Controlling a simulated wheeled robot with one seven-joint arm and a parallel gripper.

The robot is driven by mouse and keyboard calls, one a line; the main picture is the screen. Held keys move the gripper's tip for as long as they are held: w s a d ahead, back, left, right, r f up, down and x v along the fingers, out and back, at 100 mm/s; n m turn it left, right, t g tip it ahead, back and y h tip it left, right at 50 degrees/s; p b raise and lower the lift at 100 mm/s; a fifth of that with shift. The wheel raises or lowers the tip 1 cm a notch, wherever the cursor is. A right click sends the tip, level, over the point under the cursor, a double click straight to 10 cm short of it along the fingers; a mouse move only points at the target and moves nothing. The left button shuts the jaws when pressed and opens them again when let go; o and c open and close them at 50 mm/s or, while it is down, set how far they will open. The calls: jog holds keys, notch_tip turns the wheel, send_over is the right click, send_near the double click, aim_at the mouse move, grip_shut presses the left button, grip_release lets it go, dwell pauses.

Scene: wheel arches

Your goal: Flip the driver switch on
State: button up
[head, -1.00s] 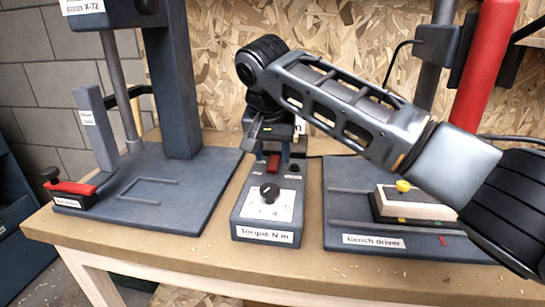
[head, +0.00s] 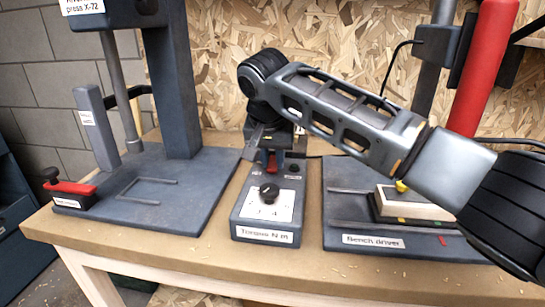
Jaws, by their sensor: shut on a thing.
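The torque control box (head: 264,235), labelled "Torque N m", stands in the middle of the bench. It has a black dial (head: 269,192) on a white numbered plate. Behind the dial is a red switch (head: 271,165), whose top is partly hidden by my gripper. My gripper (head: 268,152) reaches down from above and is shut on the red switch; its fingertips show small and dark. The bench driver (head: 375,241) stands to the right, with a pale block (head: 425,205) and a yellow knob on it.
A black button (head: 293,168) is right of the switch. A red cylinder (head: 485,65) stands upright at the right. The wooden bench front edge is clear.

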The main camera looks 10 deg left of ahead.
aim_at(273, 162)
jog(key=shift+w+a+r+p, duration=0.15)
jog(key=shift+r+p, duration=0.45)
jog(key=shift+p, duration=0.85)
grip_shut()
jog(key=shift+w+g+p, duration=0.15)
jog(key=shift+g+p, duration=0.45)
jog(key=shift+p, duration=0.6)
jog(key=shift+w+f+g+p, duration=0.15)
jog(key=shift+w+g+p, duration=0.15)
jog(key=shift+g+p, duration=0.45)
jog(key=shift+w+d+f+g, duration=0.15)
jog(key=shift+d+g, duration=0.05)
jog(key=shift+g, duration=0.15)
jog(key=shift+f, duration=0.1)
jog(key=o, duration=0.9)
grip_release()
jog(key=shift+f, duration=0.1)
jog(key=r, duration=0.7)
jog(key=shift+s+r, duration=0.4)
